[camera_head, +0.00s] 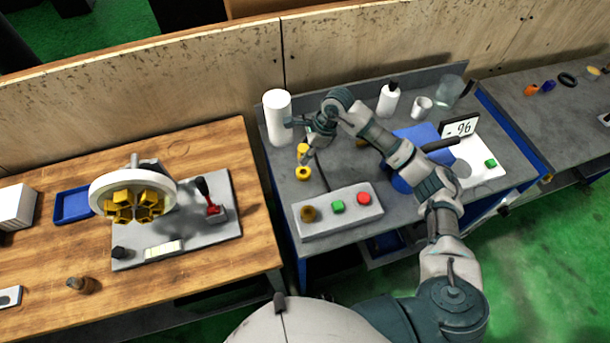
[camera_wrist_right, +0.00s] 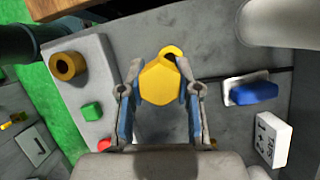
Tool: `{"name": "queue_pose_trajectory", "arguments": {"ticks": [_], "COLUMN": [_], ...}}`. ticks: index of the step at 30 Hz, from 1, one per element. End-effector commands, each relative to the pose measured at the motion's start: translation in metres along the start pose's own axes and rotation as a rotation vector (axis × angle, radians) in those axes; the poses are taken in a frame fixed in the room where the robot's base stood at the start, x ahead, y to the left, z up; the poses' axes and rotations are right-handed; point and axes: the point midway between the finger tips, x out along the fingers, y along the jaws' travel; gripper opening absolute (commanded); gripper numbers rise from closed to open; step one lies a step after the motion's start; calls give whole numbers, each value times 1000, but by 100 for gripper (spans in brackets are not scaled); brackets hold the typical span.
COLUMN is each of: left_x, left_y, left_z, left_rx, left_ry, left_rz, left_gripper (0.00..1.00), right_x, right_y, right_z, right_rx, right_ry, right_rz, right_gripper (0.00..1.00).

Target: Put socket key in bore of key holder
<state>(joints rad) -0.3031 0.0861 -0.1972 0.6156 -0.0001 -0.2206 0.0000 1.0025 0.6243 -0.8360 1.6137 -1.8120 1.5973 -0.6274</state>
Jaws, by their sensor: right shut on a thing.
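A yellow socket key (camera_wrist_right: 160,84) with a hexagonal face and a ring-shaped end is between the fingers of my right gripper (camera_wrist_right: 160,72). It also shows in the head view (camera_head: 303,173), partly hidden by the gripper (camera_head: 307,157), above the grey bench. The gripper is shut on it. A brass-brown cylinder with a dark round bore, which looks like the key holder (camera_head: 308,213), stands at the left end of a grey panel. It also shows in the wrist view (camera_wrist_right: 67,66), left of and apart from the key. My left gripper is out of view.
The grey panel (camera_head: 348,220) also carries a green button (camera_head: 338,206) and a red button (camera_head: 363,198). A white cylinder (camera_head: 278,117) stands behind the gripper. A white bottle (camera_head: 388,100) and a cup (camera_head: 421,107) stand farther right. A wooden table (camera_head: 205,150) is at left.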

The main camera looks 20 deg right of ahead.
Motion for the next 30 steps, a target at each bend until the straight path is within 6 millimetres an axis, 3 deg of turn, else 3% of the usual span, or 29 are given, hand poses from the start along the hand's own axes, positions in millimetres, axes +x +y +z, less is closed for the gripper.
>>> {"name": "queue_pose_trajectory", "arguments": {"ticks": [3, 9, 21, 30], "left_x": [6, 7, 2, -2], "left_y": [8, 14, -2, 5], "left_z": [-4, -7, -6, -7], "left_rx": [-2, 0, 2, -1], "left_ry": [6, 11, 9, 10], "left_rz": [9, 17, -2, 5], "left_gripper": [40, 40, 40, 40], "right_x": [-1, -3, 50, 84], "right_y": [-9, -18, -20, -19], "right_z": [1, 1, -28, -40], "right_rx": [201, 390, 419, 416], "right_ry": [0, 9, 5, 6], "right_rz": [-85, -162, -171, -170], "right_gripper": [0, 0, 0, 0]}}
